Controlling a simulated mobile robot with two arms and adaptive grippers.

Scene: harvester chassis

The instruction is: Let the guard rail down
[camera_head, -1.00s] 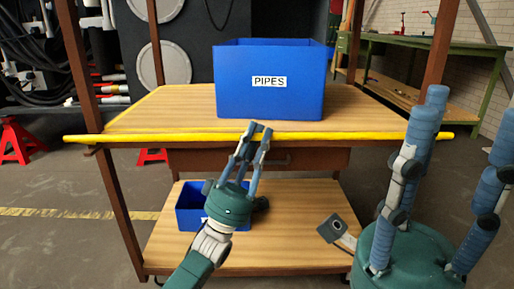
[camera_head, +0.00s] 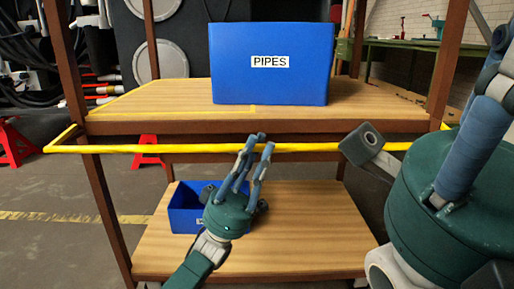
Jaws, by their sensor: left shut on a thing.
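The guard rail (camera_head: 330,147) is a long yellow bar along the front of the wooden cart. It now hangs just below the front edge of the tabletop (camera_head: 160,102), joined to yellow side arms. My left gripper (camera_head: 254,146) reaches up from below and is shut on the rail near its middle. The fingers hide a short piece of the bar. My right gripper (camera_head: 432,100) is large at the right, close to the camera. Its fingers are spread and empty, and one overlaps the rail's right part in the picture. Part of it is out of frame.
A blue bin labelled PIPES (camera_head: 270,85) stands on the tabletop. A smaller blue bin (camera_head: 184,212) sits on the lower shelf (camera_head: 310,225). Brown posts (camera_head: 106,205) frame the cart. Red stands (camera_head: 14,145) are on the floor at left. A green workbench (camera_head: 405,43) stands behind at right.

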